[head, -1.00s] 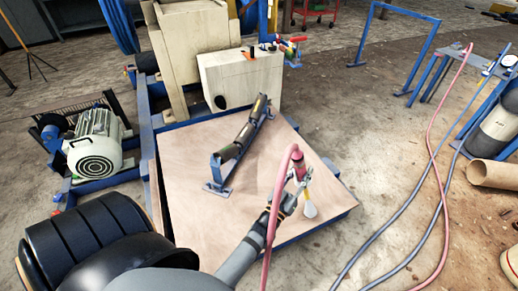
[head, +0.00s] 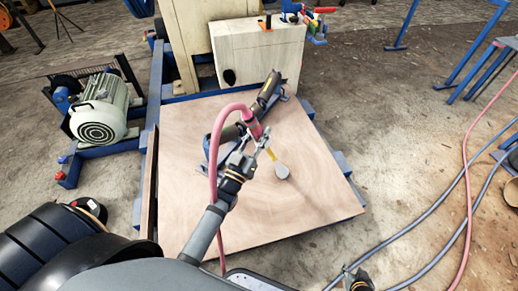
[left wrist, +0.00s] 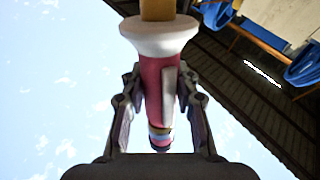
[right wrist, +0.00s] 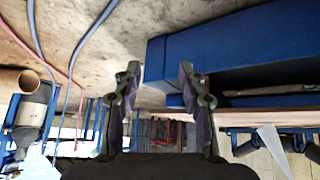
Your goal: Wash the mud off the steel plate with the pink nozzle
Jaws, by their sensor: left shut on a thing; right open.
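The pink nozzle (head: 255,129) is in my left gripper (head: 250,148), with its yellow stem pointing down and right to a pale, flared end. The left wrist view shows both fingers closed around the pink body (left wrist: 153,85), below its white collar. The pale end is over the plywood board (head: 320,190); I cannot tell whether it touches. A long dark piece (head: 268,92) with blue end supports lies on the board, partly hidden by the nozzle and hose. I cannot tell whether it is the steel plate, and no mud is distinct. My right gripper (right wrist: 158,95) is open and empty.
A pink hose (head: 213,160) loops from the nozzle beside my left arm. A motor (head: 98,112) is at the left. Grey and pink hoses (head: 455,215) cross the floor at the right.

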